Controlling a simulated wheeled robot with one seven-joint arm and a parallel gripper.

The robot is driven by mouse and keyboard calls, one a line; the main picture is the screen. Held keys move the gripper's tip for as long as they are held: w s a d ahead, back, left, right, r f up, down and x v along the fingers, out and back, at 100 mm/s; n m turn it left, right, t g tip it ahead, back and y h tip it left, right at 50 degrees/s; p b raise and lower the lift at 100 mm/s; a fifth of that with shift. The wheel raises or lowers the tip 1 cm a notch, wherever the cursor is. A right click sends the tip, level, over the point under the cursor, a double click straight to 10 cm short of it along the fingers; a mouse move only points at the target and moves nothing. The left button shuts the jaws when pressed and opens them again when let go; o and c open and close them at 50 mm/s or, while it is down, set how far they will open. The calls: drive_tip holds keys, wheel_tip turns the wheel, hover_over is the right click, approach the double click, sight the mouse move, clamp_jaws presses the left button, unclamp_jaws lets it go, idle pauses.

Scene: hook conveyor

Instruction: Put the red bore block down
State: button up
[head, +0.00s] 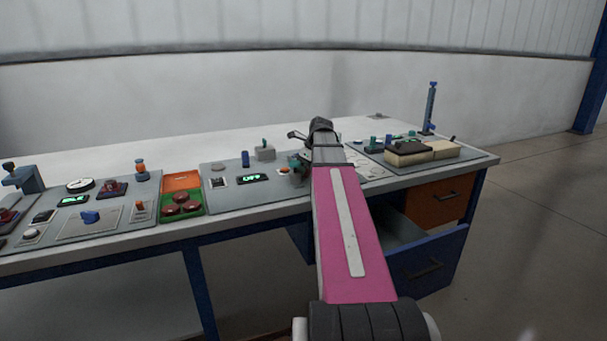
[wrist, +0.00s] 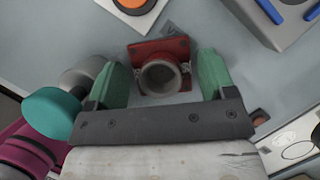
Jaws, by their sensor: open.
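The red bore block (wrist: 160,48) shows in the wrist view, with a round grey bore (wrist: 160,78) facing the camera. It appears to rest on the grey panel. My gripper (wrist: 163,64) is open, with one green finger to each side of the block and a visible gap at both. In the head view my gripper (head: 301,163) is low over the middle panel of the bench, and I cannot make out the block there.
An orange round button (wrist: 134,4) and a grey box with blue bars (wrist: 285,25) lie beyond the block. On the bench, a green and orange tray (head: 182,181), a display (head: 254,178) and a blue peg (head: 245,158) stand left of my arm. A drawer (head: 430,262) stands open below.

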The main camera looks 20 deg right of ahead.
drive_tip(key=c, duration=1)
drive_tip(key=shift+o, duration=0.2)
